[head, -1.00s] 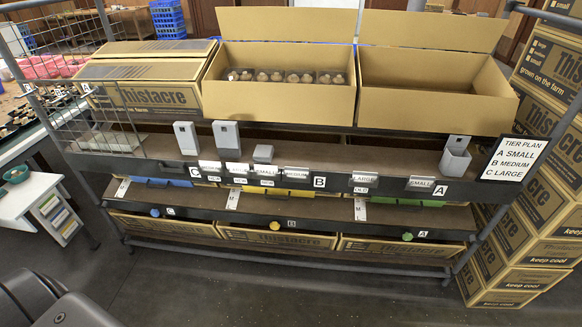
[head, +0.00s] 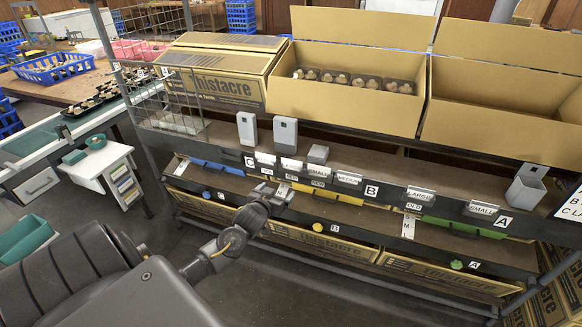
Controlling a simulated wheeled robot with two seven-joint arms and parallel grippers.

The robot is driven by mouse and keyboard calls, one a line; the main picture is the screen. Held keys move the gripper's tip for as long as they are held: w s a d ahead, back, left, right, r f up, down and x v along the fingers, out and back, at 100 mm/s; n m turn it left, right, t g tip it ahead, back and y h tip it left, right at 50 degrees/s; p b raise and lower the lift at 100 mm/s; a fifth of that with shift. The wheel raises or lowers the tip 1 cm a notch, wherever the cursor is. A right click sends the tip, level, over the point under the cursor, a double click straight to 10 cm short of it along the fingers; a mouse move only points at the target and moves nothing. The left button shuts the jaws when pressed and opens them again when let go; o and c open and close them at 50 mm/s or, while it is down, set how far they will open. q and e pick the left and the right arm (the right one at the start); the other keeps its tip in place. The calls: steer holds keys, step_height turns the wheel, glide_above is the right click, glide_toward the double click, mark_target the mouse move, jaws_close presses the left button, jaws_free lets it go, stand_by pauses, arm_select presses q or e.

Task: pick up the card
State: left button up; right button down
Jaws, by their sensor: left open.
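Several white cards stand along the front rail of the middle shelf: one next to the letter C (head: 265,158), a SMALL card (head: 318,172), a MEDIUM card (head: 348,178), a LARGE card (head: 420,193) and another SMALL card (head: 483,209) near the letter A. Which one is the task's card cannot be told. My left gripper (head: 279,193) is open, small in the picture, in front of the rack below the cards left of B. It appears apart from the cards, and its fingers are hard to make out. My right gripper is out of view.
Grey holders (head: 285,133) stand on the shelf behind the cards. An open carton (head: 345,104) with mushrooms sits on top. Yellow (head: 340,197) and green (head: 463,227) bars lie below the rail. A white side table (head: 100,160) stands left. The floor before the rack is clear.

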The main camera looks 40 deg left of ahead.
arm_select(q)
steer(key=t, duration=0.1)
glide_toward(291, 160)
steer(key=shift+x, duration=3.9)
steer(key=shift+f, duration=0.15)
steer(key=c, duration=0.7)
steer(key=shift+c, duration=0.2)
